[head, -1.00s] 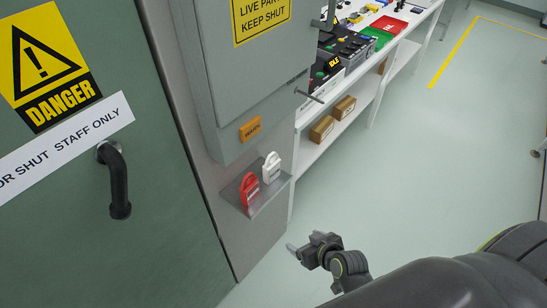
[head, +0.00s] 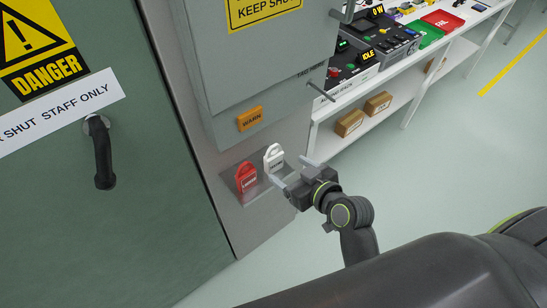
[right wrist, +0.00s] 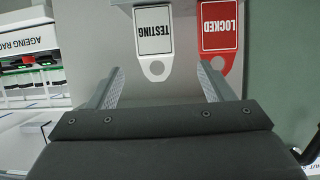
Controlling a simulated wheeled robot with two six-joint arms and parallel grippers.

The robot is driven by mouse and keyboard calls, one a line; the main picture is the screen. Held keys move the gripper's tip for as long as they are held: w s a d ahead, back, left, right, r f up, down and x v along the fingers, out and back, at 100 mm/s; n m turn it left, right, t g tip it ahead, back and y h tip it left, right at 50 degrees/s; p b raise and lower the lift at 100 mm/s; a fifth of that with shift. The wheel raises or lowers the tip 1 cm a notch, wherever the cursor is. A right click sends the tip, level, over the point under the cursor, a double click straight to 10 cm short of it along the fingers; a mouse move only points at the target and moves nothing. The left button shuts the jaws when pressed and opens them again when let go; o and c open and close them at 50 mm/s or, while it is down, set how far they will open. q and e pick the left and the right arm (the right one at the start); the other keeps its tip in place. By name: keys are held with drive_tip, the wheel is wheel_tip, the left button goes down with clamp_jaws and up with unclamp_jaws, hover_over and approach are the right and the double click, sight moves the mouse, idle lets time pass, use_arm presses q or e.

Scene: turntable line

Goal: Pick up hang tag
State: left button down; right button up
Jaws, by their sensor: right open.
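Two hang tags stand side by side on a small grey ledge (head: 232,196) below the cabinet. The white tag (head: 274,159) is on the right; it reads TESTING in the right wrist view (right wrist: 154,32). The red tag (head: 245,178) is on the left; it reads LOCKED in the right wrist view (right wrist: 220,27). My right gripper (head: 289,171) is open and empty, just in front of the white tag. In the right wrist view, the white tag's holed end lies between the finger lines, and the red tag is beyond the right finger. My left gripper is not in view.
A grey cabinet (head: 262,60) with an orange label (head: 250,119) hangs above the ledge. A metal rod (head: 320,92) sticks out at its right. A green door with a black handle (head: 102,150) is left. A white bench (head: 400,95) stands behind; the floor right is clear.

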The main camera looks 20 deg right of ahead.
sight(276, 159)
drive_tip(key=x, duration=0.5)
drive_tip(key=shift+w+f+p, duration=0.1)
drive_tip(key=shift+w+p, duration=0.15)
drive_tip(key=shift+p, duration=0.15)
drive_tip(key=shift+d+p+x, duration=0.15)
drive_tip(key=shift+p+x, duration=0.2)
drive_tip(key=shift+x, duration=0.7)
drive_tip(key=shift+d+p+x, duration=0.1)
drive_tip(key=shift+p+x, duration=0.2)
drive_tip(key=shift+x, duration=0.7)
drive_tip(key=shift+w+a+f, duration=0.15)
drive_tip(key=shift+w+f, duration=0.25)
drive_tip(key=shift+w, duration=0.2)
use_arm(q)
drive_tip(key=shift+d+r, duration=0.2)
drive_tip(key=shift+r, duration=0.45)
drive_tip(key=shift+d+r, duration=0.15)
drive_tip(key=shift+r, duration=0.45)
use_arm(e)
drive_tip(key=c, duration=1.1)
drive_tip(key=shift+o, duration=0.2)
